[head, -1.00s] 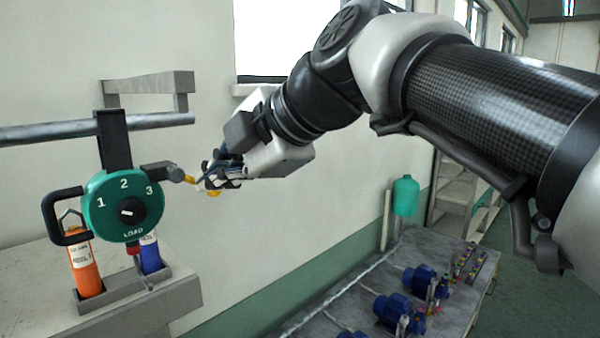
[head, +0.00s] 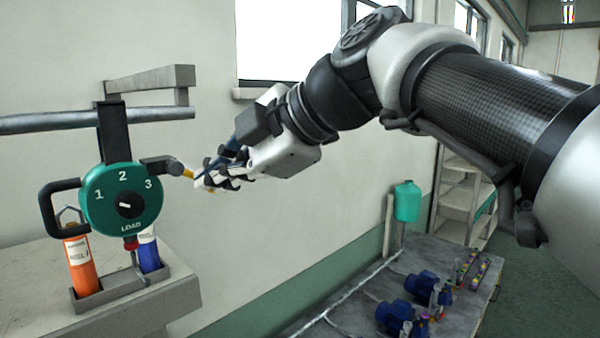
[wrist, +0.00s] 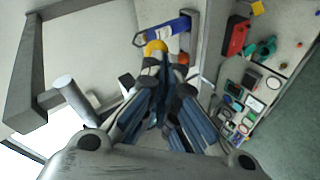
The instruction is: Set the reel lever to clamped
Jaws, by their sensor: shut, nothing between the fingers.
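A green round reel unit (head: 121,188) with a dial marked 1, 2, 3 and LOAD hangs from a grey rail on the left. A short dark arm with a yellow-tipped lever (head: 188,172) sticks out from its right side. My gripper (head: 203,179) is shut and empty, with its fingertips right at the yellow tip, partly hiding it. In the wrist view the yellow tip (wrist: 155,47) sits just beyond my closed fingertips (wrist: 164,68). I cannot tell whether they touch. The lever's position marking cannot be read.
Orange (head: 80,262) and blue (head: 149,254) cartridges stand in a grey holder below the unit. The grey rail (head: 50,121) runs along the wall. A bench with blue pumps (head: 420,287) and a green tank (head: 407,202) is at the lower right.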

